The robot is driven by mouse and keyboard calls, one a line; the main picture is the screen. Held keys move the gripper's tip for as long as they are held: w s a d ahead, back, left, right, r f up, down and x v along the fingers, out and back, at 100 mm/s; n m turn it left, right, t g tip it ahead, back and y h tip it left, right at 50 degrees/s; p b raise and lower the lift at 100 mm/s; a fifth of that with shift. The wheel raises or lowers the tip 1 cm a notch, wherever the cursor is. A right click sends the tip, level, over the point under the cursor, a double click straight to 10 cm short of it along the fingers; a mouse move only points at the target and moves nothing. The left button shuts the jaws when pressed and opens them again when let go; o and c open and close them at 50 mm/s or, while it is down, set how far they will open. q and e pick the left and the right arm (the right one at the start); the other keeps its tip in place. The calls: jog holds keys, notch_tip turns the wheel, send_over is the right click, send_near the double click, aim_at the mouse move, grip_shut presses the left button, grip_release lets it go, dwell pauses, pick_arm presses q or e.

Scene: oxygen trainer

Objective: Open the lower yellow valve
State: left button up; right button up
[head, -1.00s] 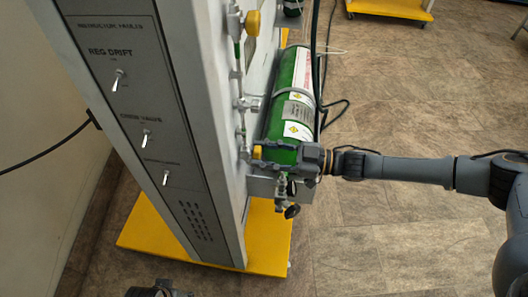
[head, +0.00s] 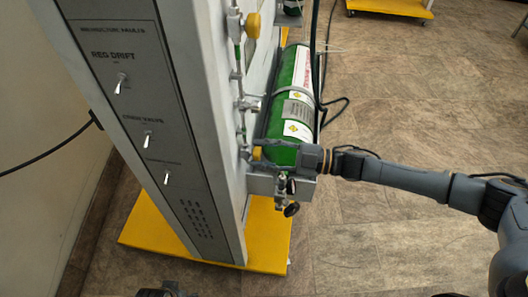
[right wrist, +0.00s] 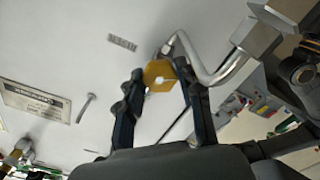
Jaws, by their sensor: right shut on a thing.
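The lower yellow valve (head: 257,153) is a small yellow knob on the side of the grey panel, beside the green cylinder's lower end. My right gripper (head: 270,155) reaches it from the right and is shut on it. In the right wrist view the yellow knob (right wrist: 159,73) sits between the two dark fingertips, in front of the pale panel face. The gripper hides part of the knob in the head view. Part of a dark gripper, my left one (head: 165,291), shows at the bottom edge; its fingers are not clear.
An upper yellow valve (head: 252,24) is higher on the same panel side. A green cylinder (head: 291,95) stands close behind my right gripper. Metal pipes and a dark-knobbed fitting (head: 290,209) are near. The yellow base (head: 265,245) juts out below; floor to the right is clear.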

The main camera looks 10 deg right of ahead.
dwell(0.3)
jog(key=o, duration=1.2)
jog(key=shift+c, duration=0.2)
jog(key=v, duration=1.2)
